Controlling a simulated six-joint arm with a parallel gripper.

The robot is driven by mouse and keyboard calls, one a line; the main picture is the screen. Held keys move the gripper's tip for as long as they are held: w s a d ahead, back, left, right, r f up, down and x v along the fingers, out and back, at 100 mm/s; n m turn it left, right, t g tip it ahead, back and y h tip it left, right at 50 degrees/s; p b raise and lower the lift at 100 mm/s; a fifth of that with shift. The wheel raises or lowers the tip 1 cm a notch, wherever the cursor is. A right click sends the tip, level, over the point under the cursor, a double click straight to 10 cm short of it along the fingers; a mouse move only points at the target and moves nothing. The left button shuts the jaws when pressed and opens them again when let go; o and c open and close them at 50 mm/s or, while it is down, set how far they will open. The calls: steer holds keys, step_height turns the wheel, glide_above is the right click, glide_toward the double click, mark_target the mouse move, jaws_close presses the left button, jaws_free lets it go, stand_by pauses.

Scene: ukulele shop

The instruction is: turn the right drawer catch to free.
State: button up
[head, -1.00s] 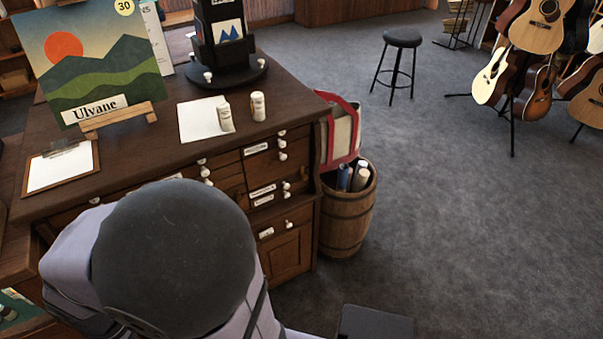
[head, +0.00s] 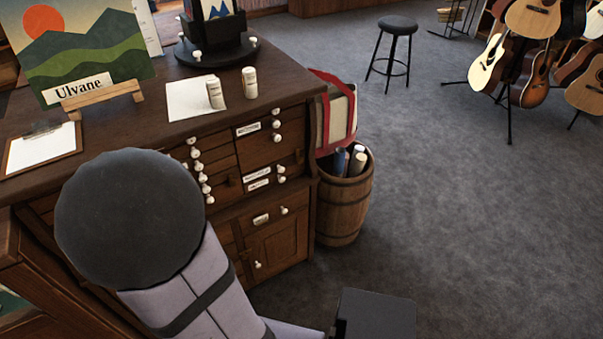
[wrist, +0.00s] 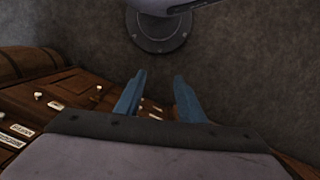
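The wooden drawer cabinet (head: 262,213) stands left of centre in the head view, with white knobs and labels on its front. Its right-hand drawers (head: 268,147) are closed. I cannot clearly make out which small part on them is the right drawer catch, or how it is turned. In the wrist view, my gripper (wrist: 156,80) has its two blue fingers apart with nothing between them. It is over the floor, with the cabinet front (wrist: 65,90) at the left and below. My gripper is not seen in the head view.
A barrel with rolled tubes (head: 342,210) stands against the cabinet's right side, below a red-edged bag (head: 336,115). Two small white containers (head: 249,83) and a clipboard (head: 42,147) are on top. Open carpet lies to the right, with a stool (head: 397,30) and guitars behind.

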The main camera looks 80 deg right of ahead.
steer(key=s+d+f+m+y+b, duration=0.1)
steer(key=s+d+f+m+b, duration=0.4)
steer(key=f, duration=0.5)
steer(key=s+d+f+m+y+b, duration=0.15)
steer(key=s+d+f+b, duration=0.3)
steer(key=s+f, duration=0.45)
steer(key=s+d+f+m+b, duration=0.4)
steer(key=s+d+f, duration=0.15)
steer(key=f, duration=0.55)
steer(key=n+t+h, duration=0.3)
steer(key=t+h, duration=0.5)
steer(key=h, duration=1.2)
glide_toward(301, 161)
steer(key=shift+m, duration=0.35)
steer(key=shift+x, duration=4)
